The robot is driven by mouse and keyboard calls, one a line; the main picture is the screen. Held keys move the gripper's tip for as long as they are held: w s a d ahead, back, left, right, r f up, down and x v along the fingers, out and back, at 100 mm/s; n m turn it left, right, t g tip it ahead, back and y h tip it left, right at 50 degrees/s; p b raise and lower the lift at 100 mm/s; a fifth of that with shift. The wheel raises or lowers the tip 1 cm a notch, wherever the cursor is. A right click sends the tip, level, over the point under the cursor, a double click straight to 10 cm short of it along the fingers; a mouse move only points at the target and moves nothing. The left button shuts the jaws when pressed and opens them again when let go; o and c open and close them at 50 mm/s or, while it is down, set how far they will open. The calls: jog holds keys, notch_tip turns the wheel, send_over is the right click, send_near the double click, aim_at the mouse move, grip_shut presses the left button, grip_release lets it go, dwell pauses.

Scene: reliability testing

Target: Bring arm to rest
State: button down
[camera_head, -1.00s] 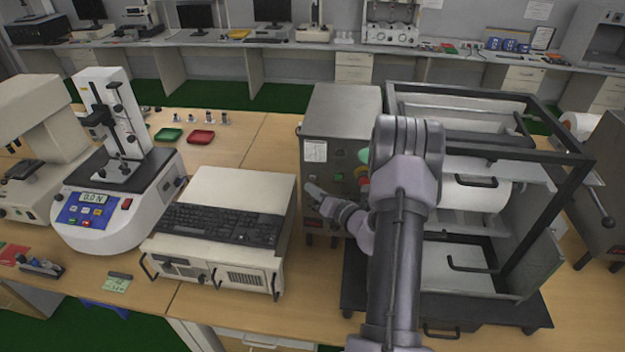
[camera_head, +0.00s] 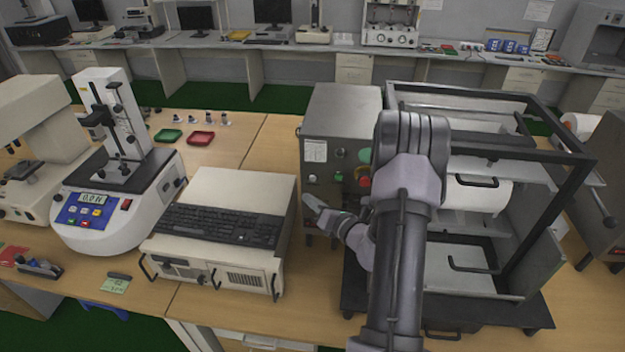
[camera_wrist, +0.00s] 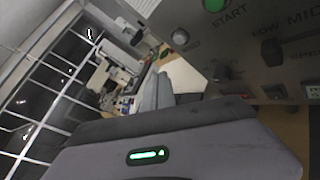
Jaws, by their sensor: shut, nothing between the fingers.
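My gripper (camera_head: 312,207) is at the left of my raised arm in the head view, in front of the lower part of a metal control box. It is shut and holds nothing. In the wrist view its grey fingers (camera_wrist: 158,92) show beyond my wrist housing with a lit green strip. The control box (camera_head: 318,125) has a paper label, knobs, a green button and a red button. Its panel (camera_wrist: 250,50) fills the upper right of the wrist view, with a green START button (camera_wrist: 214,5) and several knobs. My arm hides part of the box.
A black-framed machine with a white roll (camera_head: 478,196) stands right of my arm. A beige computer case (camera_head: 225,270) with a black keyboard (camera_head: 220,224) lies left of my gripper. A force tester (camera_head: 115,205) stands further left. Two small red and green trays sit behind on the table.

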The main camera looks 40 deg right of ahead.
jog(key=w+a+r+n+g+y+b, duration=0.1)
jog(key=a+r+n+y+b, duration=0.1)
jog(key=a+n+y, duration=0.3)
jog(key=w+a+r+n+y+b, duration=0.2)
jog(key=a+r+n, duration=0.1)
jog(key=a, duration=0.5)
jog(key=s+a+r+n+g+y+b, duration=0.1)
jog(key=s+a+n+g+y+b, duration=0.15)
jog(key=a+n, duration=0.5)
jog(key=s+a+r+n+g+y+b, duration=0.1)
jog(key=s+a+n+g+y+b, duration=0.2)
jog(key=a, duration=0.7)
jog(key=s+a+f+n+g+h+b, duration=0.2)
jog(key=s+a+n+g+b, duration=0.15)
jog(key=s+n, duration=0.3)
jog(key=s+a+f+n+g+h+b, duration=0.2)
jog(key=s+a+n+g, duration=0.15)
jog(key=s+n, duration=0.3)
jog(key=s+d+f+n+t+h+b, duration=0.1)
jog(key=s+d+n+t+h+b, duration=0.2)
jog(key=s+n+h, duration=0.2)
jog(key=s+n, duration=0.2)
jog(key=n, duration=0.1)
jog(key=shift+d+f, duration=0.25)
jog(key=shift+f, duration=0.15)
